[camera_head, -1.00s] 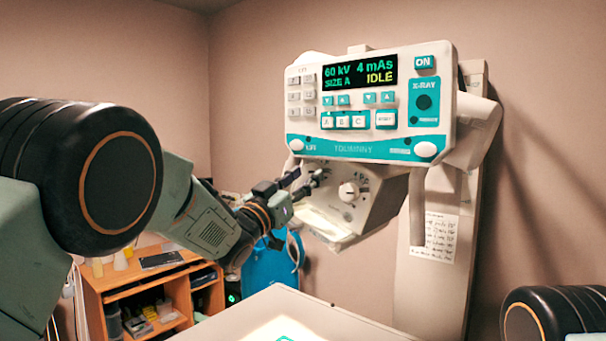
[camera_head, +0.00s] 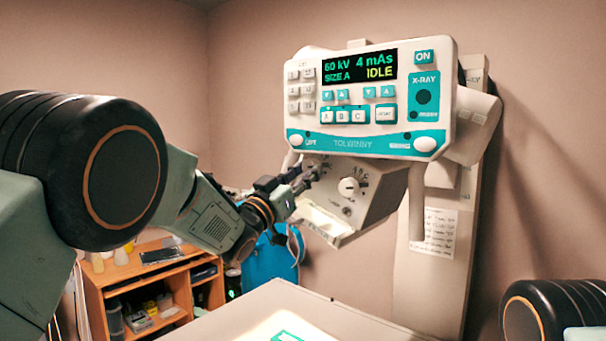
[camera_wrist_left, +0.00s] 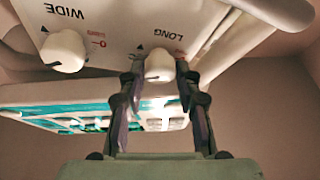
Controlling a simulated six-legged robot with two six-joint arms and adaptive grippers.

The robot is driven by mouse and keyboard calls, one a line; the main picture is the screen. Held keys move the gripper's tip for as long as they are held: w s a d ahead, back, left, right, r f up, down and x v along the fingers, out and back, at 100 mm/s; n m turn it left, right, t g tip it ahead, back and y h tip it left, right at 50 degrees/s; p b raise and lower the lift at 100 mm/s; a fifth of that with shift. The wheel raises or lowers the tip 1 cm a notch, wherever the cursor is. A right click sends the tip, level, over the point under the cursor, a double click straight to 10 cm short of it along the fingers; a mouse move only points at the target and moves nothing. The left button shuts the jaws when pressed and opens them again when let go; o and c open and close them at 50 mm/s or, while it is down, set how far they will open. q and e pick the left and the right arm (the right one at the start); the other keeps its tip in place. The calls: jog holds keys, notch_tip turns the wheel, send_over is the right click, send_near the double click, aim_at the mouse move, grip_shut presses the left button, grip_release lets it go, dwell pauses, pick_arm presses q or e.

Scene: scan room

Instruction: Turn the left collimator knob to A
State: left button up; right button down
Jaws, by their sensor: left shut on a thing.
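The collimator box (camera_head: 375,205) hangs under the control console. Its right knob (camera_head: 349,187) is white and shows clear of the gripper in the head view. It also shows in the left wrist view (camera_wrist_left: 62,52), beside the word WIDE. My left gripper (camera_head: 309,175) is at the left knob, which it mostly hides in the head view. In the left wrist view the left knob (camera_wrist_left: 159,66), beside the word LONG, sits between the two fingertips, which are shut on it. The scale letters are too small to read. My right gripper is out of view.
The console (camera_head: 350,147) with its lit display reading SIZE A and IDLE is just above the gripper. A pale table (camera_head: 255,307) with a bright patch lies below. A wooden shelf unit (camera_head: 150,275) stands at the left, and a blue object (camera_head: 268,262) behind the arm.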

pick_arm(q)
jog(key=n+y, duration=0.1)
jog(key=n, duration=0.2)
jog(key=n+t+y, duration=0.1)
jog(key=n, duration=0.1)
jog(key=shift+s+d+r+y, duration=0.1)
jog(key=shift+d+r+y, duration=0.05)
jog(key=shift+r+y, duration=0.15)
jog(key=shift+n+y+p, duration=0.35)
jog(key=shift+n+y, duration=0.25)
jog(key=shift+n, duration=0.7)
jog(key=o, duration=0.9)
jog(key=shift+s, duration=0.1)
jog(key=shift+f, duration=0.1)
jog(key=shift+s+a+f, duration=0.3)
jog(key=shift+s, duration=0.25)
jog(key=v, duration=1)
jog(key=shift+s+a+f, duration=0.1)
jog(key=shift+s+a, duration=0.1)
jog(key=shift+s, duration=0.1)
